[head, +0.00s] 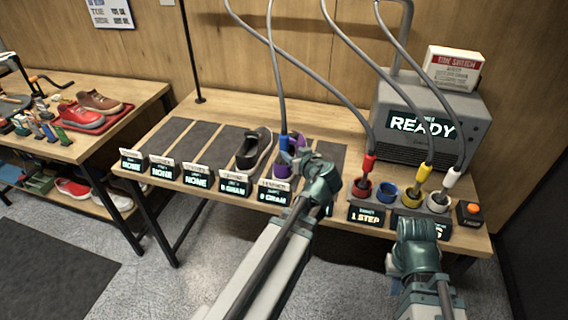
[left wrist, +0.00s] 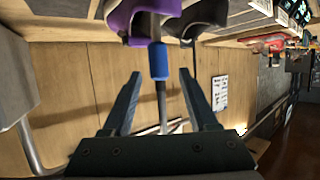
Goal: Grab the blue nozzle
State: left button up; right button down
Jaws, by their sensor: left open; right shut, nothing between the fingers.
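In the left wrist view the blue nozzle (left wrist: 158,61) appears in line with the gap between the fingertips of my left gripper (left wrist: 160,73). The fingers are open and do not appear to touch it. In the head view my left gripper (head: 312,172) is just right of the purple shoe, and its fingers are hard to make out. My right gripper (head: 417,233) is shut and empty near the front edge, below the nozzle holders.
Red (head: 368,163), yellow (head: 424,173) and white (head: 452,177) nozzles stand in holders at the right; the blue holder (head: 387,191) is empty. A grey machine (head: 432,128) reads READY. A dark shoe (head: 252,149) and label stands line the table. Hoses arch overhead.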

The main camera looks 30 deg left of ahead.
aim_at(285, 146)
pick_arm(q)
jog(key=b+x, duration=0.2)
jog(key=x, duration=0.5)
jog(key=shift+w+f+b, duration=0.1)
jog(key=shift+f+b, duration=0.1)
jog(key=shift+b, duration=0.2)
jog(key=shift+w+a+f, duration=0.1)
jog(key=shift+w+a, duration=0.2)
jog(key=shift+a, duration=0.15)
jog(key=b+x, duration=0.2)
jog(key=x, duration=0.3)
jog(key=shift+w+a, duration=0.1)
jog(key=shift+w, duration=0.05)
grip_shut()
dwell(0.5)
